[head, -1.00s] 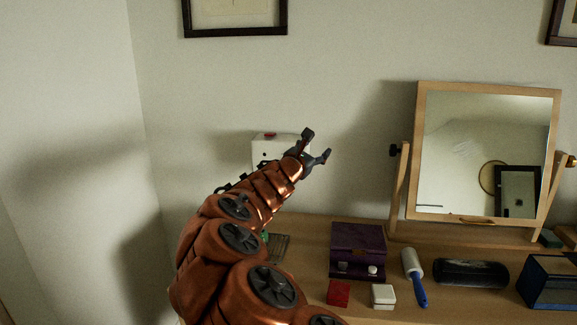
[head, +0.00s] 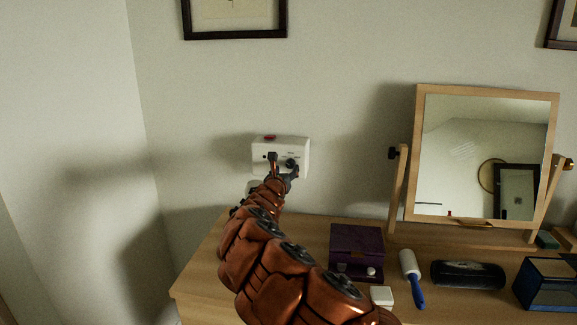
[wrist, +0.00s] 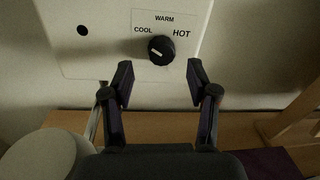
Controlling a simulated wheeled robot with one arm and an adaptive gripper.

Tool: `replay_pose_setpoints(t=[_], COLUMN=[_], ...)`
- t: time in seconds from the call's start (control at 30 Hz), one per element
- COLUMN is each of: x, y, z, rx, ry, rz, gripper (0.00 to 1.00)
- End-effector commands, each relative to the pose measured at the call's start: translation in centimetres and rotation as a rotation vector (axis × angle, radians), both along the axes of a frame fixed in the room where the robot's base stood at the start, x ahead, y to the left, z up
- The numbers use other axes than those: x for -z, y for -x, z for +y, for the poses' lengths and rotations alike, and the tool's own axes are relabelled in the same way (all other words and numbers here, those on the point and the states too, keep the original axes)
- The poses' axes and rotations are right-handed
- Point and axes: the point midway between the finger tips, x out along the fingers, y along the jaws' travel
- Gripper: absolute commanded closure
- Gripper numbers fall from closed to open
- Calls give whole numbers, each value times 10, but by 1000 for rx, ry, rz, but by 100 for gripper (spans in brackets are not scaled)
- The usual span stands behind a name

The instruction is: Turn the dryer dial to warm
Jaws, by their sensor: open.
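The white dryer unit (head: 297,147) is on the wall above the left part of the dresser. In the wrist view, its front panel (wrist: 105,55) carries a round black dial (wrist: 161,50) under the labels COOL, WARM and HOT. The dial's white mark is on its left side, toward COOL. My gripper (head: 284,165) is in front of the panel in the head view. In the wrist view my gripper (wrist: 160,72) is open and empty, with one finger on each side below the dial. The fingers appear apart from the dial.
The dresser top (head: 215,265) lies below, with a purple box (head: 356,245), a lint roller (head: 411,275), a dark case (head: 468,274) and a tilting mirror (head: 485,150) to the right. A white rounded thing (wrist: 40,155) is at the lower left of the wrist view.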

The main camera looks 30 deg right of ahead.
Motion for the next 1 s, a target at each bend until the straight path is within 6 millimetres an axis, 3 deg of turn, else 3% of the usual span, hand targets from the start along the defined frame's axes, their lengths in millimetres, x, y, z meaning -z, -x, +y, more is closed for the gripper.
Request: replay_pose_setpoints(t=[0.4, 0.9, 1.0], x=[1, 0, 0], y=[-20, -22, -22], z=[-19, -25, -25], rx=[-1, 3, 3], ry=[-4, 0, 0], rz=[1, 0, 0], gripper=[41, 41, 52])
